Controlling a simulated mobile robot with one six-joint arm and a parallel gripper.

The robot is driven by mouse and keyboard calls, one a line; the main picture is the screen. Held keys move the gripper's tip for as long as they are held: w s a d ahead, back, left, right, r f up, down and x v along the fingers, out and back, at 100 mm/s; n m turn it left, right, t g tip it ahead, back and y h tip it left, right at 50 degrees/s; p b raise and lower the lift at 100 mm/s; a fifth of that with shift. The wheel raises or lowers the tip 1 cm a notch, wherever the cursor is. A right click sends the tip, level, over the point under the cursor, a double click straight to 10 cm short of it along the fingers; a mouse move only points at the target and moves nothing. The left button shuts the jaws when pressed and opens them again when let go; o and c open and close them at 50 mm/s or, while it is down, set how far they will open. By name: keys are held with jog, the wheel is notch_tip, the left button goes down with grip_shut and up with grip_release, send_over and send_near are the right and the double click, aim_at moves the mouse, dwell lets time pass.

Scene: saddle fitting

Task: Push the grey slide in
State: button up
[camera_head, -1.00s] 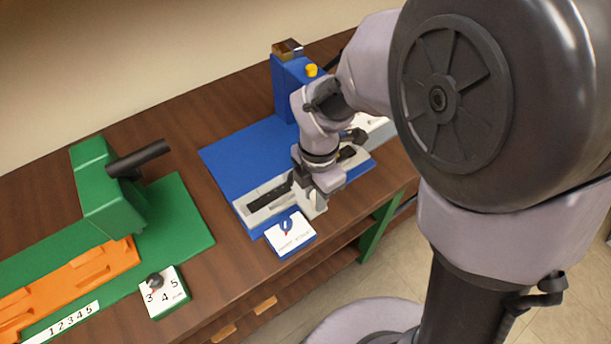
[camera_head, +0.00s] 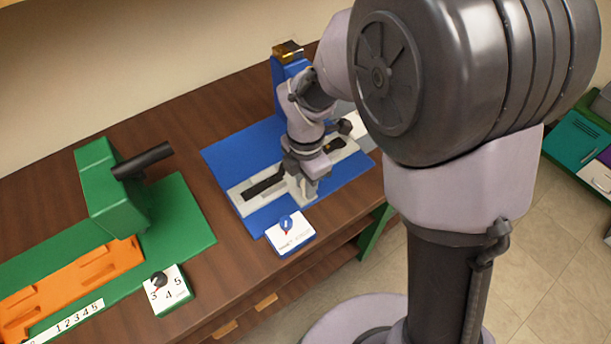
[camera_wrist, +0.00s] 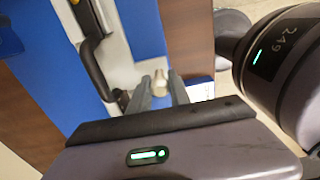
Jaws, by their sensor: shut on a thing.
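The grey slide (camera_head: 238,200), a long light plate with dark slots, lies across the blue base (camera_head: 235,153) of the blue machine. A strip of blue base shows in front of it. My gripper (camera_head: 309,194) is at the slide's front side, right of its middle, with the fingers pointing down. In the wrist view my gripper (camera_wrist: 161,92) is shut on a short metal knob (camera_wrist: 161,76) beside the pale slide (camera_wrist: 124,72). My wrist hides part of the slide in the head view.
A white card block with a blue pointer (camera_head: 290,233) stands close in front of my gripper at the table edge. A green machine (camera_head: 110,190) with an orange slide (camera_head: 75,278) and a dial block (camera_head: 167,290) stand to the left. Bare wood lies between the machines.

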jog(key=shift+w+a+p, duration=0.75)
jog(key=shift+w+a, duration=0.1)
jog(key=shift+w, duration=0.4)
jog(key=shift+w+a+p, duration=0.8)
jog(key=shift+w+a, duration=0.1)
jog(key=shift+w, duration=0.4)
jog(key=shift+w+a+p, duration=0.75)
jog(key=shift+w+a, duration=0.1)
jog(key=shift+w, duration=0.4)
jog(key=shift+w+a+r+p, duration=0.15)
jog(key=shift+w+p, duration=0.2)
jog(key=shift+p, duration=0.05)
jog(key=shift+o, duration=1.1)
jog(key=shift+w+a, duration=0.15)
jog(key=o, duration=0.6)
jog(key=shift+o, duration=0.3)
jog(key=shift+w, duration=0.1)
notch_tip(320, 180, up, 6)
jog(key=p, duration=0.5)
